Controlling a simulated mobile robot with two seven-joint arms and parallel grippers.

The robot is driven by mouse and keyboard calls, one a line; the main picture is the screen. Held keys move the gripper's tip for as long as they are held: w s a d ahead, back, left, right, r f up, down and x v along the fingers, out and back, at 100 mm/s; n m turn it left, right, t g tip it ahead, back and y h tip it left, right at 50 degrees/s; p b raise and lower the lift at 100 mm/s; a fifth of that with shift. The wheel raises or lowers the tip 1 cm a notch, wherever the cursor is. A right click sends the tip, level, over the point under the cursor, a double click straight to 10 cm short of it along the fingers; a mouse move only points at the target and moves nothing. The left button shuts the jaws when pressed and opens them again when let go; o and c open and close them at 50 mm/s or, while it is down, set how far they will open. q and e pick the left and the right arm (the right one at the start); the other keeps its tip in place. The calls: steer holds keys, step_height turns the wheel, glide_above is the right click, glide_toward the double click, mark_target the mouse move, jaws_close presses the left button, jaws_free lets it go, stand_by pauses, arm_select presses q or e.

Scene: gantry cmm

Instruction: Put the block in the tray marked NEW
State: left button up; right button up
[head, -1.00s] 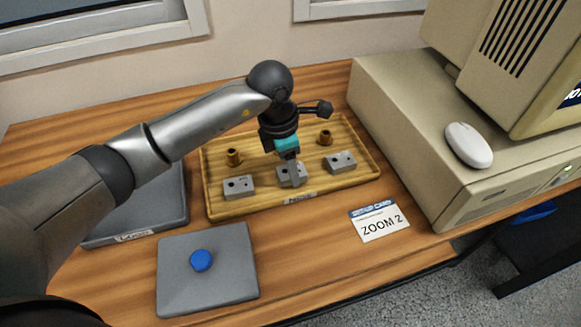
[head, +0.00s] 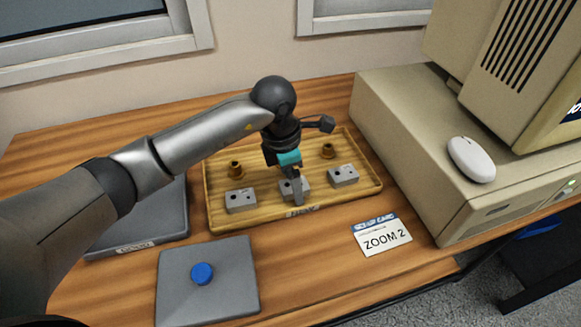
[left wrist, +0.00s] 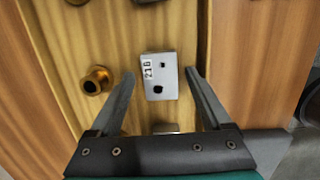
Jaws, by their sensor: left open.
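A light wooden tray (head: 222,215) stands on the table with three grey blocks in a row. The middle block (head: 303,187) is partly hidden by my left gripper (head: 297,198). The left wrist view shows a block marked 216 (left wrist: 160,76) with two dark holes, lying between the open fingers of my left gripper (left wrist: 158,75), with a gap on each side. The other two blocks are the left block (head: 241,200) and the right block (head: 343,175). A dark grey tray (head: 150,235) at the left has a label too small to read. My right gripper is out of view.
Two brass bushings (head: 235,169) (head: 328,150) stand at the wooden tray's back. A grey plate with a blue knob (head: 202,273) lies in front. A ZOOM 2 card (head: 384,238) lies right of it. A beige computer (head: 420,160) with a mouse (head: 471,160) fills the right side.

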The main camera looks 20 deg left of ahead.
mark_target(286, 187)
arm_select(q)
step_height(286, 187, up, 12)
steer(key=s+a+p, duration=0.1)
steer(key=p, duration=0.2)
steer(key=shift+a, duration=0.25)
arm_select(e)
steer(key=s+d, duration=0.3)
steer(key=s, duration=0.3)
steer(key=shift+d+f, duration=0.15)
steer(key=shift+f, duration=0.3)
